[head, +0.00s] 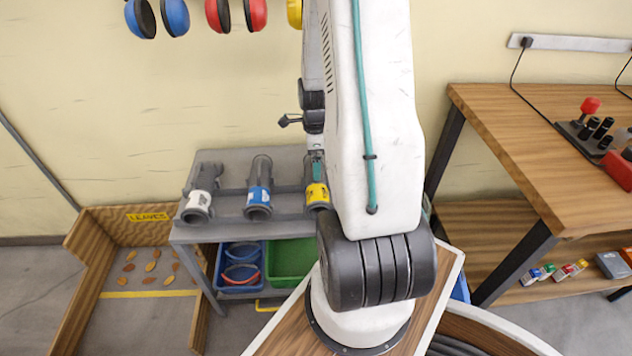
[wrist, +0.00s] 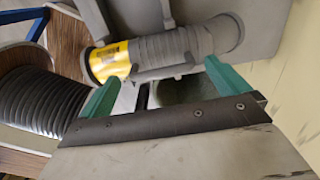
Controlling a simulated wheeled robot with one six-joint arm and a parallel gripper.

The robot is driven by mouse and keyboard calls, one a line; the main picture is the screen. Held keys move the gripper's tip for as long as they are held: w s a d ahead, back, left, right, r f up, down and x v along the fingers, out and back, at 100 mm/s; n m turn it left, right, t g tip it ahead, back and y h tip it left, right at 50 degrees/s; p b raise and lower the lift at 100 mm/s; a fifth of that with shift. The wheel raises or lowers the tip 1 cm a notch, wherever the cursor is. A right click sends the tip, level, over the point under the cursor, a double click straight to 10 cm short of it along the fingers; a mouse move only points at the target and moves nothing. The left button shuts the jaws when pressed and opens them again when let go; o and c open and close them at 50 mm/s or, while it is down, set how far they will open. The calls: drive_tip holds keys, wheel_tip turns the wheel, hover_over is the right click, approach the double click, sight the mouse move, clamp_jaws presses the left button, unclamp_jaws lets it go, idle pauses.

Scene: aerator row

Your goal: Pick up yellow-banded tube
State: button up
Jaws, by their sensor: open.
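The yellow-banded tube (head: 317,195) is grey and lies at the right end of a row of three on a grey bench; my arm hides part of it. In the wrist view the tube (wrist: 180,46) runs across the picture just beyond the fingertips, its yellow band (wrist: 108,62) at the left. My gripper (wrist: 160,76) has two green fingers, spread wide apart with nothing held between them. In the head view my arm covers most of the gripper. I cannot tell whether a fingertip touches the tube.
A blue-banded tube (head: 259,190) and a white-banded tube (head: 201,192) lie to the left on the same bench (head: 232,232). Blue (head: 238,268) and green (head: 290,262) bins sit below. A wooden table (head: 560,130) stands at right. A wooden leaves enclosure (head: 95,225) stands at left.

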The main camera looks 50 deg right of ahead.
drive_tip(key=shift+d+f, duration=0.1)
drive_tip(key=shift+f, duration=1.45)
drive_tip(key=shift+r, duration=0.1)
drive_tip(key=c, duration=1.3)
